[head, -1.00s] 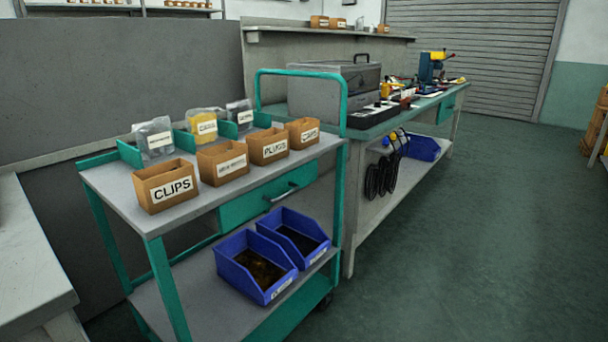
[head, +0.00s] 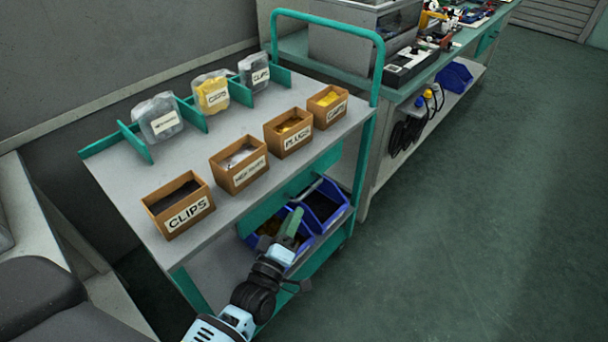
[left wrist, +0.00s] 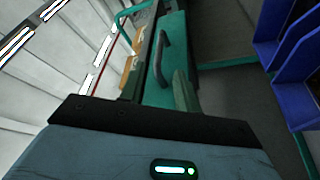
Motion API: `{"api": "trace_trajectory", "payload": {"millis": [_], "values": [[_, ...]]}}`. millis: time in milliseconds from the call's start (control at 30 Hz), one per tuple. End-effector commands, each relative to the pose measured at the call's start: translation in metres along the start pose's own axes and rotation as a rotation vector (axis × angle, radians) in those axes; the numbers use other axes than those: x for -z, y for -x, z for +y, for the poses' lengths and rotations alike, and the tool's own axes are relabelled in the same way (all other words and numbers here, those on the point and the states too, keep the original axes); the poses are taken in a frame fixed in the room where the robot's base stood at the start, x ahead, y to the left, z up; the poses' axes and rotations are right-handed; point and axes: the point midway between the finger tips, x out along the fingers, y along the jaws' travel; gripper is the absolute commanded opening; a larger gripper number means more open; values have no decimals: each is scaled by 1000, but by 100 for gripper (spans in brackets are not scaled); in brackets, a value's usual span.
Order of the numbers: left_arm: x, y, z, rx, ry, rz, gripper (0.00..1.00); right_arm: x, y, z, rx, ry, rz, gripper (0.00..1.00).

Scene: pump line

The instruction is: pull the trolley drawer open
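The trolley (head: 330,140) stands left of the bench, with a teal drawer (head: 262,213) under its top shelf. In the head view the drawer looks shut, and my left arm and gripper partly hide it. The drawer's bar handle (head: 307,188) is on its front. The left wrist view shows the handle (left wrist: 163,55) on the teal drawer front (left wrist: 175,35). My left gripper (head: 291,224) is just in front of the drawer. Its two fingers (left wrist: 157,88) are apart, pointing toward the handle, with nothing held between them. My right gripper is not in view.
Several labelled boxes, including the clips box (head: 180,207), stand along the trolley top's front edge. Blue bins (head: 325,208) sit on its lower shelf, below the drawer. The bench (head: 420,88) stands behind to the right. The floor (head: 480,210) on the right is clear.

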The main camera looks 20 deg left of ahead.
Motion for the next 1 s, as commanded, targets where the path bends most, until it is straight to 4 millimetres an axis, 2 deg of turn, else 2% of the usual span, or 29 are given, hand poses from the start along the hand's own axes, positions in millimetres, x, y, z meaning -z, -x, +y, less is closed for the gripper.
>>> {"api": "trace_trajectory", "payload": {"millis": [267,700,1000], "values": [[0,-7,-1,-1,2,1,33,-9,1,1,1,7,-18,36],[0,-67,0,-1,-1,0,33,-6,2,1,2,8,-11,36],[0,-78,-1,1,0,0,33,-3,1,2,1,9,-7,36]]}}
